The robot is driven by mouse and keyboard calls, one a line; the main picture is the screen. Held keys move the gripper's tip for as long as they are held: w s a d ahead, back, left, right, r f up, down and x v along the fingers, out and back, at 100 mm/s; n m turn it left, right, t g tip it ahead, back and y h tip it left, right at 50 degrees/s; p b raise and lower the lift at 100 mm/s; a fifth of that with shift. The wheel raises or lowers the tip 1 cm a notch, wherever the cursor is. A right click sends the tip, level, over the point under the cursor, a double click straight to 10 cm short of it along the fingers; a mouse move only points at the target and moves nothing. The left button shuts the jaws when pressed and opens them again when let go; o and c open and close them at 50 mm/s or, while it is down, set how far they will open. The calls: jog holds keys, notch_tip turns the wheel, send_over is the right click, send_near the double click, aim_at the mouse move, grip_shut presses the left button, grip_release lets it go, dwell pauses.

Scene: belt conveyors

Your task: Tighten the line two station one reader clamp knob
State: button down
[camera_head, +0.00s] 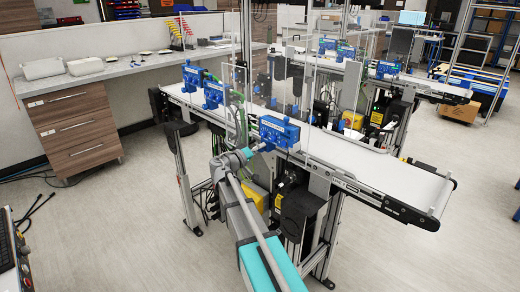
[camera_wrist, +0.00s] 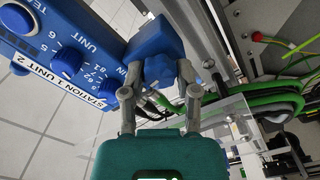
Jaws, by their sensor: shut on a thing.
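In the wrist view, my gripper (camera_wrist: 160,78) has its two grey fingers on either side of a blue clamp knob (camera_wrist: 156,45) and is shut on it. The knob sits beside a blue unit (camera_wrist: 60,50) labelled "STATION 1 UNIT 2", which has round numbered dials on its face. In the head view, my gripper (camera_head: 256,149) is at the left side of the blue unit (camera_head: 279,131) on the near conveyor. The knob is too small to make out there.
The near conveyor (camera_head: 385,180) carries more blue units (camera_head: 213,94) farther up. Clear upright panels (camera_head: 300,80) stand close to my arm. Green cables (camera_wrist: 255,105) and a metal profile run right of the knob in the wrist view. The floor at left is open.

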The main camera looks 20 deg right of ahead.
jog(key=shift+m, duration=1)
jog(key=shift+c, duration=1.7)
grip_release()
jog(key=shift+a, duration=0.1)
jog(key=v, duration=1.1)
jog(key=shift+s+a, duration=0.15)
jog(key=shift+a, duration=0.25)
